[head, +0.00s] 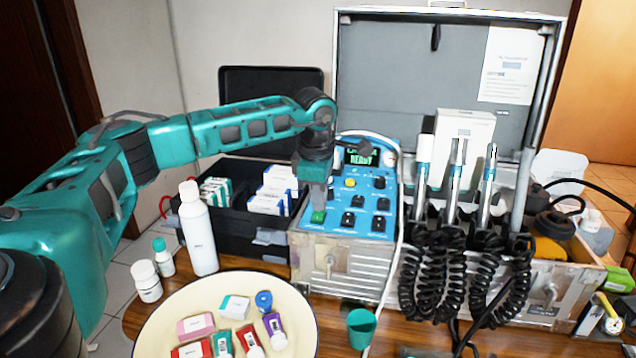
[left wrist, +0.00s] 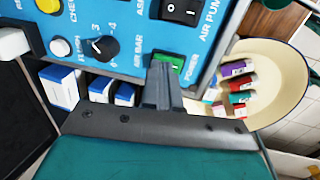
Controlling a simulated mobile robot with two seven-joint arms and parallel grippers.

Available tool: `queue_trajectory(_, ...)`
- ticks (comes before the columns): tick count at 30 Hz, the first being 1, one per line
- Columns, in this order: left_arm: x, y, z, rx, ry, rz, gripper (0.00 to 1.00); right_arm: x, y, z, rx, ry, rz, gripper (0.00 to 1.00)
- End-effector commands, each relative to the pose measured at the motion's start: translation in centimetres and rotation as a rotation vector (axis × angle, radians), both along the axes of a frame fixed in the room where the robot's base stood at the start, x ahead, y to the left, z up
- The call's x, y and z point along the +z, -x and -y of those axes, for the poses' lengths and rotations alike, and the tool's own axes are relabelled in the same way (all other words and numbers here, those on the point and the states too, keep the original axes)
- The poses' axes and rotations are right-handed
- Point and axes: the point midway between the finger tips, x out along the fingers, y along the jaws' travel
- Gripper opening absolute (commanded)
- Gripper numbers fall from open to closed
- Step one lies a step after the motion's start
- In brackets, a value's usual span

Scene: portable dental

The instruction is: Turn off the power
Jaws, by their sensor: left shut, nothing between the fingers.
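The portable dental unit's blue control panel (head: 362,200) sits in an open metal case, and its small display reads "READY". The green power switch (head: 318,217) is at the panel's lower left corner. It also shows in the left wrist view (left wrist: 168,60), beside the label "POWER". My left gripper (head: 317,205) is shut and empty, pointing down at the green switch. In the left wrist view its fingertips (left wrist: 163,64) overlap the switch and hide part of it; I cannot tell whether they touch. My right gripper is not in view.
A black bin (head: 240,225) with boxes stands left of the unit. A white bottle (head: 198,228) and a cream bowl (head: 292,300) of small packs are in front. Handpieces with coiled black cords (head: 440,270) stand at the right. A teal cup (head: 361,328) is near the front.

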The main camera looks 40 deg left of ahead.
Motion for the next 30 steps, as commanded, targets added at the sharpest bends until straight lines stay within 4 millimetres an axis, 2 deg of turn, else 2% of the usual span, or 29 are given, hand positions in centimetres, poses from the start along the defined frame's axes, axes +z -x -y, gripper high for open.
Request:
queue_trajectory(4,-0.7,-0.1,0.0,-0.001,0.000,0.000,0.00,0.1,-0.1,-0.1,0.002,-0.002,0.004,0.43)
queue_trajectory(16,-0.9,-0.2,-0.1,0.000,0.000,-0.002,0.00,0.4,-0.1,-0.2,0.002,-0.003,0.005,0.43)
queue_trajectory(23,-1.3,-0.4,-0.1,0.001,0.038,-0.074,0.00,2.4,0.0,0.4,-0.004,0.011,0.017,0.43)
queue_trajectory(30,-2.1,-0.3,-0.1,-0.002,0.042,-0.085,0.00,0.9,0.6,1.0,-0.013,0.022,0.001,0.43)
